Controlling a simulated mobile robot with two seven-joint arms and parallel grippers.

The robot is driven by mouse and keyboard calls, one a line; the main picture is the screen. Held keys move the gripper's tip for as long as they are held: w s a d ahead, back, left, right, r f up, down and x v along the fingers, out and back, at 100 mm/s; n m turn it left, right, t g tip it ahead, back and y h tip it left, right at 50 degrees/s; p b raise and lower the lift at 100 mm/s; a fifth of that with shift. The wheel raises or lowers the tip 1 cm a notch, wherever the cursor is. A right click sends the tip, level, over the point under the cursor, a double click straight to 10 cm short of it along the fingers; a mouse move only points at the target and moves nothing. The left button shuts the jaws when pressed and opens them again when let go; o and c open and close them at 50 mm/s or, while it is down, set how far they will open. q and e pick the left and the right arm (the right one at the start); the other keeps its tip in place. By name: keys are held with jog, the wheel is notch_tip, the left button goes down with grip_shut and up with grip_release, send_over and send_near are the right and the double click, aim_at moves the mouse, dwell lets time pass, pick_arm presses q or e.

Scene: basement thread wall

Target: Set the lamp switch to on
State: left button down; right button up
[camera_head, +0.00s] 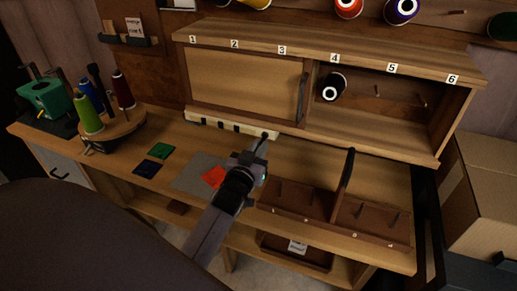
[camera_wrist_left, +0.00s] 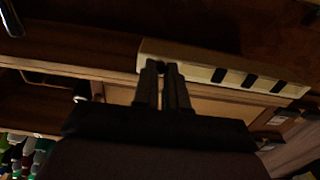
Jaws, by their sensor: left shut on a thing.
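A long cream strip (camera_head: 230,124) with several dark marks lies at the back of the workbench, below the cabinet. It also shows in the wrist view (camera_wrist_left: 205,63), with dark rectangles along it. My left gripper (camera_head: 261,147) reaches the strip's right end in the head view. In the wrist view, the left gripper's fingers (camera_wrist_left: 163,68) are close together over one end of the strip. They are shut on the small lamp switch there, mostly hidden by the fingers, and its setting cannot be told. No lamp shows clearly. My right gripper is in neither view.
The cabinet's sliding door (camera_head: 245,83) stands just above the strip. A wooden divided tray (camera_head: 300,199) is right of my left arm. Green, navy and orange-red patches (camera_head: 214,177) lie left of it. A spool stand (camera_head: 112,135) is further left.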

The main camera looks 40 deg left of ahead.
aim_at(264, 138)
pick_arm(q)
jog(key=shift+r, duration=0.1)
notch_tip(264, 138, up, 2)
jog(key=g+h+p, duration=0.1)
jog(key=g, duration=0.3)
jog(key=shift+r, duration=0.1)
jog(key=g, duration=0.1)
jog(key=r+g, duration=0.1)
jog(key=g+h, duration=0.1)
jog(key=shift+w+r, duration=0.25)
jog(key=shift+w+a+r+g+h, duration=0.1)
jog(key=shift+w+r+g+h, duration=0.1)
jog(key=shift+g, duration=0.45)
jog(key=shift+w+r+g+h, duration=0.1)
jog(key=shift+r+g, duration=0.05)
jog(key=shift+g, duration=0.5)
jog(key=c, duration=1.2)
grip_release()
jog(key=shift+o, duration=0.2)
